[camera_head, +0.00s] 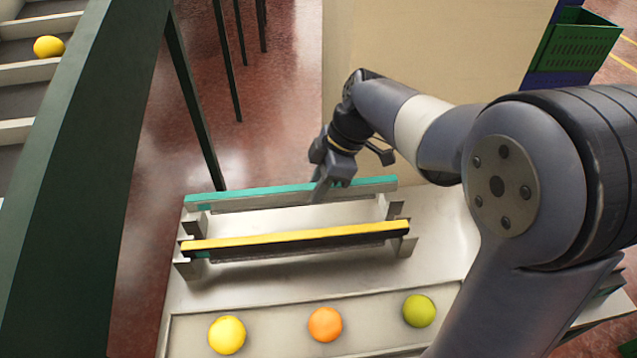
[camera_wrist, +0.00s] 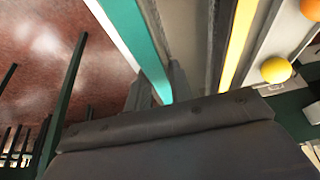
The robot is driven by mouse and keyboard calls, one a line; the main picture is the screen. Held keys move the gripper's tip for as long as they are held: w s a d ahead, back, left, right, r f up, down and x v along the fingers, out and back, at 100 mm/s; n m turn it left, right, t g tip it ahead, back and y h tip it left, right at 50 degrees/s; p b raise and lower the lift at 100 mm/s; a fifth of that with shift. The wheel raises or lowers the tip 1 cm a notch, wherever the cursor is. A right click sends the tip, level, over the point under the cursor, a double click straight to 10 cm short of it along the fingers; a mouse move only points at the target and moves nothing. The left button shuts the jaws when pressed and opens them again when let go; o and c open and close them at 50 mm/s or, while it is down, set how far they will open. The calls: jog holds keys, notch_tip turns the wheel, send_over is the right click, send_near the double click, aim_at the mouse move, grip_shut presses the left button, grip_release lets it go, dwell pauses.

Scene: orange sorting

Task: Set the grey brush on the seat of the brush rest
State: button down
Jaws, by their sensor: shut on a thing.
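The grey brush (camera_head: 255,202) is a long pale grey bar with a teal top edge, lying nearly level across the back of the bench. My gripper (camera_head: 322,191) is shut on it from above, right of its middle. In the wrist view the brush's teal edge (camera_wrist: 138,42) runs down to my gripper (camera_wrist: 158,88). The brush rest (camera_head: 190,268) has metal end brackets at left and right. The brush lies at its back side; I cannot tell whether it touches the brackets. A black brush with a yellow top (camera_head: 290,240) lies across the front brackets.
A yellow fruit (camera_head: 227,335), an orange (camera_head: 325,324) and a green fruit (camera_head: 419,310) lie in a trough in front of the rest. A dark green beam (camera_head: 75,150) stands at left. A cream panel (camera_head: 430,45) rises behind my arm.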

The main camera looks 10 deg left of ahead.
jog(key=shift+f, duration=0.2)
jog(key=shift+f+b, duration=0.35)
jog(key=shift+b, duration=0.2)
jog(key=shift+f, duration=0.15)
jog(key=shift+f+b, duration=0.5)
jog(key=shift+b, duration=0.05)
dwell(0.3)
jog(key=c, duration=1.2)
grip_release()
jog(key=shift+o, duration=0.2)
jog(key=shift+r, duration=0.1)
